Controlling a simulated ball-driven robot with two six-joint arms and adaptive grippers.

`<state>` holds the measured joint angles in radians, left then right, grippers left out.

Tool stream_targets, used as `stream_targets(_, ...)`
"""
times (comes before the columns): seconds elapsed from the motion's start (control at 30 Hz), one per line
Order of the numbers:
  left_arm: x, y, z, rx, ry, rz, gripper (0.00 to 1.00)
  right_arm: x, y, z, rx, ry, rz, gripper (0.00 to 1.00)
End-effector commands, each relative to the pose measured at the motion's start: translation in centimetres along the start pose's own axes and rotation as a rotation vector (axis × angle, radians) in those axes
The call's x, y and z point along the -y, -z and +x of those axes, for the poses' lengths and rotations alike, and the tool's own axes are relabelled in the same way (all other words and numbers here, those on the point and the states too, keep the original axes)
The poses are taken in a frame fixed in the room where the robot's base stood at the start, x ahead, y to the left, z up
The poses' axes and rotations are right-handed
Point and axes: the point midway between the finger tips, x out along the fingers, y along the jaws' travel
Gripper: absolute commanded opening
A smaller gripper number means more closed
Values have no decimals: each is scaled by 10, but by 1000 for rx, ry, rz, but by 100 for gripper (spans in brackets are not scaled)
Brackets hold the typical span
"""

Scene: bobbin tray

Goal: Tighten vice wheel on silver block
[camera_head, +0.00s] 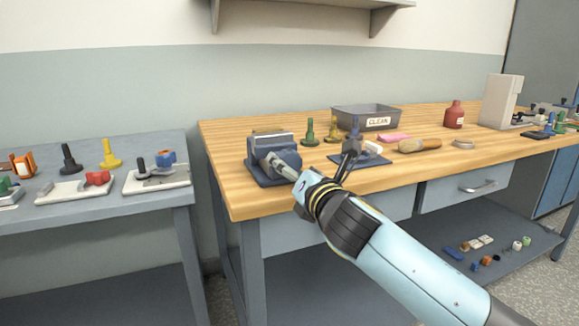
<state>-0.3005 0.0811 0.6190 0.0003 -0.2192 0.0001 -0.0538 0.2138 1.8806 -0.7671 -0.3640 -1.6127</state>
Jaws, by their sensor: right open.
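A blue-grey vice (257,142) stands at the left end of the wooden bench. A pale grey bar-like part (281,167) slants across its front toward my wrist; I cannot tell whether it belongs to the vice or to my gripper. The wheel and a silver block cannot be made out clearly. My right gripper (325,168) is open just right of the vice, in front of the bench items. A dark finger points up by the blue mat; the rest of the gripper is partly hidden by my wrist. I cannot tell whether it touches the vice. My left gripper is not in view.
On the wooden bench (222,180) are a grey bin (345,115) labelled CLEAN, green (310,133) and yellow (333,131) pegs, a blue mat (372,160), a wood-handled brush (420,146) and a red bottle (454,115). A grey side table (110,220) stands left across a gap.

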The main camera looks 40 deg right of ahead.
Motion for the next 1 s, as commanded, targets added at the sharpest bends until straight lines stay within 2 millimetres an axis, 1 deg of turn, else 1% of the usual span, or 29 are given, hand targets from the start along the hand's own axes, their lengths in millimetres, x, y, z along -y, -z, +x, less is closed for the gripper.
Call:
stream_targets(0.03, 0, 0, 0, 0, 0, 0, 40, 1, 1, -12, -3, 1, 0, 78)
stream_targets(0.2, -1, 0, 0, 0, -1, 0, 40, 1, 1, -51, -3, 3, 2, 78)
stream_targets(0.3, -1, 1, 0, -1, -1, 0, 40, 0, 0, -71, -2, 2, 2, 78)
stream_targets(0.4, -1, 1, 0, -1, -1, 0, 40, 1, 1, -85, -2, 2, 1, 78)
stream_targets(0.57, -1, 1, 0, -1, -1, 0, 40, 0, 0, -96, 0, 1, 1, 78)
stream_targets(0.87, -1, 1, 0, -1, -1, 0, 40, 0, 0, -97, 1, -1, -1, 78)
stream_targets(0.93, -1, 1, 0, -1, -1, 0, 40, 1, 1, -96, 7, -5, -37, 78)
stream_targets(0.97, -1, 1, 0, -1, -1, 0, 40, 3, 3, -96, 9, -4, -71, 78)
stream_targets(1.0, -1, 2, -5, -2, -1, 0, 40, 5, 4, -95, 14, -2, -131, 78)
